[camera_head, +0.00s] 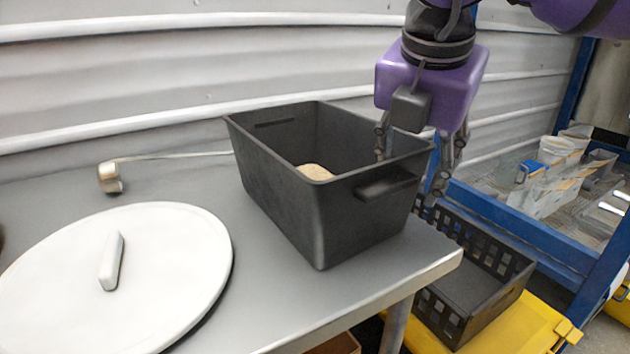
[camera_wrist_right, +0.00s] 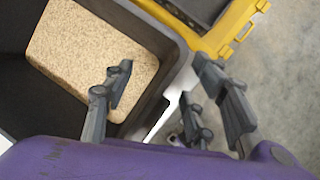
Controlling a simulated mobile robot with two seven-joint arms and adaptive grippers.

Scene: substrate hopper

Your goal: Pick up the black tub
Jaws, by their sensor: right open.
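The black tub (camera_head: 350,215) stands upright on the grey metal table, with a handle on its right end wall. A tan, grainy substrate shows inside it, and the wrist view shows the tub's wall (camera_wrist_right: 140,30) around that substrate (camera_wrist_right: 90,60). My right gripper (camera_head: 412,172) is open at the tub's right end. One finger is inside the rim and the other is outside, so the wall lies between them. In the wrist view the right gripper (camera_wrist_right: 165,95) also straddles the wall. I cannot tell whether the fingers touch it. My left gripper is not in view.
A round white lid (camera_head: 165,270) with a handle lies on the grey table (camera_head: 330,300) at left. A metal scoop (camera_head: 110,178) lies behind it. Below the table's right edge, a black slotted crate (camera_head: 480,290) sits on a yellow surface (camera_head: 525,325). A blue-framed shelf (camera_head: 515,220) stands at right.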

